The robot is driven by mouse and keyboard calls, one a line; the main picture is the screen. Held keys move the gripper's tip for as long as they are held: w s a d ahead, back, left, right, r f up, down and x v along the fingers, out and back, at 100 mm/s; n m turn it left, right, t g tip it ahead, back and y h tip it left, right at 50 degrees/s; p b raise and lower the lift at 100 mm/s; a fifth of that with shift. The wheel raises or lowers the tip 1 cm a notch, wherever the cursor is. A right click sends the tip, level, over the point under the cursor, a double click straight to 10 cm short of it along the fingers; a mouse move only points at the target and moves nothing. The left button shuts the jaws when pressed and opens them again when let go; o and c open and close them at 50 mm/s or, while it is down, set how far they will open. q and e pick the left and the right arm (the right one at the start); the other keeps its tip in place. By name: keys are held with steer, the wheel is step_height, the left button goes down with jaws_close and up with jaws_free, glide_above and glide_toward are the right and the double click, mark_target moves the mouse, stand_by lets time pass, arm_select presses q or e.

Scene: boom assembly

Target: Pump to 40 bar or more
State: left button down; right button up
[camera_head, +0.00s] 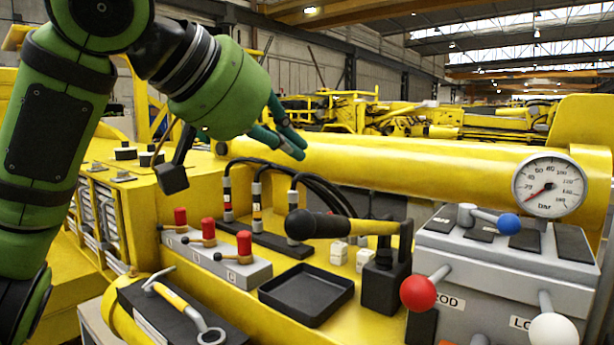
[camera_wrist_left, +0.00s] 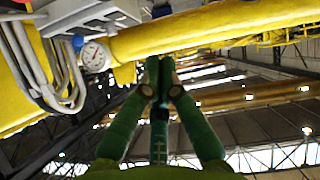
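The pressure gauge (camera_head: 549,187) is a round white dial marked bar. Its red needle points to the lower left, below the 20 mark. It also shows in the left wrist view (camera_wrist_left: 94,56). The pump lever (camera_head: 345,226) has a black grip pointing left and a yellow rod, and it joins a black pump block (camera_head: 382,288). My left gripper (camera_head: 301,149) is green and raised above and behind the lever, apart from it. Its fingertips come together in the left wrist view (camera_wrist_left: 160,76), with nothing seen between them. My right gripper is out of view.
A grey valve box (camera_head: 500,258) with red, white and blue knobs stands right of the pump. Left are red-topped valves (camera_head: 215,255), black hoses (camera_head: 270,168) and an empty black tray (camera_head: 306,295). A thick yellow boom (camera_head: 420,165) runs behind.

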arm_select(q)
steer(key=f+p, duration=0.1)
steer(key=f, duration=0.1)
steer(key=d+f, duration=0.1)
steer(key=f, duration=0.1)
steer(key=w+d+f+p, duration=0.1)
steer(key=shift+w+f+p, duration=0.1)
steer(key=shift+f+p, duration=0.2)
steer(key=shift+f, duration=0.1)
steer(key=shift+w+d+f, duration=0.1)
